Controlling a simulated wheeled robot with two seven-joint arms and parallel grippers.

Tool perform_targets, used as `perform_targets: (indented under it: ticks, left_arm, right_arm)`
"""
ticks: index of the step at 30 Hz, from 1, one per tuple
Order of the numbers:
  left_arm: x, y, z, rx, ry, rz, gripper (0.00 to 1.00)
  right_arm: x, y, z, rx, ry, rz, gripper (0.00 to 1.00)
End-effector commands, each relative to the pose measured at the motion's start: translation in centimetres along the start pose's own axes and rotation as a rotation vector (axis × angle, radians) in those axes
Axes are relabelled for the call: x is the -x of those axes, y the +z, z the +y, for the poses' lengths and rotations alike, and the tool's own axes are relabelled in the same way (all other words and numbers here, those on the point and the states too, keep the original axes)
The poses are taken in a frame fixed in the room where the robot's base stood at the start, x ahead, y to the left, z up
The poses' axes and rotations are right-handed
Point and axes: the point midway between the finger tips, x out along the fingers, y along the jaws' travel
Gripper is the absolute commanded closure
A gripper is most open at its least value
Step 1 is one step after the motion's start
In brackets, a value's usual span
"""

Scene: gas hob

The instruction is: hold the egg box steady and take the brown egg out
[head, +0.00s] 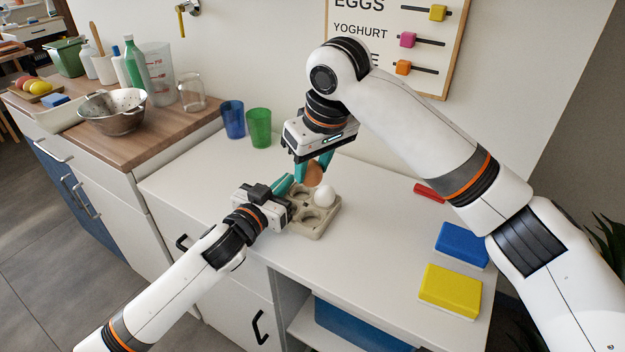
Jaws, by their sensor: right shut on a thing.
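The grey egg box (325,226) stands on the white worktop. A white egg (324,195) sits in its right back part, and several of its cups look empty. The brown egg (315,174) is between the teal fingers of my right gripper (314,168), which is shut on it at the back of the box; I cannot tell how far it is clear of its cup. My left gripper (284,187) is at the left side of the box, close against it. Its fingertips are partly hidden, so its opening cannot be judged.
A blue cup (232,120) and a green cup (259,128) stand behind left. A red item (430,191), a blue block (461,245) and a yellow block (450,290) lie on the right. The worktop in front of the box is clear.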

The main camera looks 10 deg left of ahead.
Motion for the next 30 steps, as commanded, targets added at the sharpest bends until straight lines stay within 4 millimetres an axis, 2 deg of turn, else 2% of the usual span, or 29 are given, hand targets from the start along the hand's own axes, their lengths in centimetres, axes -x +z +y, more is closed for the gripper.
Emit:
perform_targets:
  ticks: [14,15,18,19,26,30]
  left_arm:
    - [0.0,-0.03,0.01,0.0,0.0,0.001,1.0]
    - [0.0,-0.03,0.01,0.0,0.0,0.001,0.9]
    - [0.0,-0.02,0.0,0.0,0.0,0.001,0.74]
    - [0.0,-0.02,0.0,0.0,0.0,0.001,0.71]
    - [0.01,-0.01,0.0,0.0,0.0,0.0,0.71]
    - [0.7,-0.13,0.03,0.001,0.001,0.002,0.71]
  right_arm:
    - [0.23,0.08,0.03,0.0,0.001,-0.001,0.71]
    - [0.22,0.08,0.03,0.0,0.001,-0.001,0.71]
    - [0.22,0.07,0.03,0.0,0.001,-0.001,0.71]
    - [0.22,0.07,0.03,0.0,0.001,-0.001,0.71]
    - [0.21,0.07,0.03,0.0,0.001,-0.001,0.71]
    - [0.21,0.07,0.03,0.0,0.001,-0.001,0.71]
